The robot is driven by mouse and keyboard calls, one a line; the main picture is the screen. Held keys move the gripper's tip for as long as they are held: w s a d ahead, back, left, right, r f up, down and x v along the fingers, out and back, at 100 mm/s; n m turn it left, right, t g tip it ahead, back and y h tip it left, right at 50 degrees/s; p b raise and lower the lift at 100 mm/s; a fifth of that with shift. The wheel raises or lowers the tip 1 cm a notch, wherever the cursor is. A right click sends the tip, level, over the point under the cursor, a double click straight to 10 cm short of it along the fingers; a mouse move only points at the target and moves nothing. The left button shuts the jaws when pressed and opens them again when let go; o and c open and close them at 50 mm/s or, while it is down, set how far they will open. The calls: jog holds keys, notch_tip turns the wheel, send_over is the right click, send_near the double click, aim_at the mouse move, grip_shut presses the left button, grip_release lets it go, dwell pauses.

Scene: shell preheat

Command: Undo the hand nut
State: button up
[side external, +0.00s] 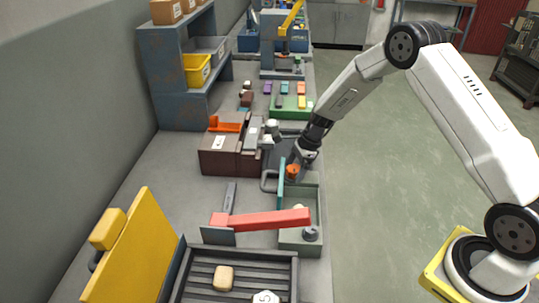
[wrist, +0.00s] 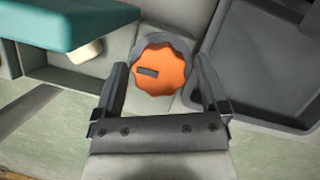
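The hand nut (wrist: 160,68) is an orange knob with a scalloped rim and a dark slot mark on its face, and it sits on a grey round base. In the side external view the hand nut (side external: 292,170) shows as a small orange spot just below my gripper (side external: 301,162). In the wrist view the two fingers of my gripper (wrist: 160,88) stand apart on the left and right of the nut. Gaps show between the fingers and the nut's rim, so the gripper is open and not closed on it.
A teal plate (wrist: 70,22) stands close at left in the wrist view, and a dark tray (wrist: 265,75) lies at right. In the side external view, a red bar (side external: 265,220) crosses the green tray (side external: 313,190). A brown box (side external: 222,160) stands left of the nut.

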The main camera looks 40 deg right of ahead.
jog(key=c, duration=1.1)
jog(key=shift+o, duration=0.2)
jog(key=shift+n, duration=0.3)
jog(key=n+g, duration=0.1)
jog(key=n, duration=0.3)
jog(key=shift+w+g, duration=0.1)
jog(key=shift+g, duration=0.2)
jog(key=n+g, duration=0.1)
jog(key=n, duration=0.3)
jog(key=shift+w+n+g, duration=0.1)
jog(key=shift+n+g, duration=0.2)
jog(key=shift+g, duration=0.1)
jog(key=n, duration=0.2)
jog(key=n+g, duration=0.1)
jog(key=n, duration=0.1)
jog(key=shift+n+g+h, duration=0.3)
jog(key=shift+h, duration=0.1)
jog(key=n+h, duration=0.1)
jog(key=n, duration=0.3)
jog(key=shift+w+g, duration=0.1)
jog(key=shift+g, duration=0.2)
jog(key=shift+h, duration=0.3)
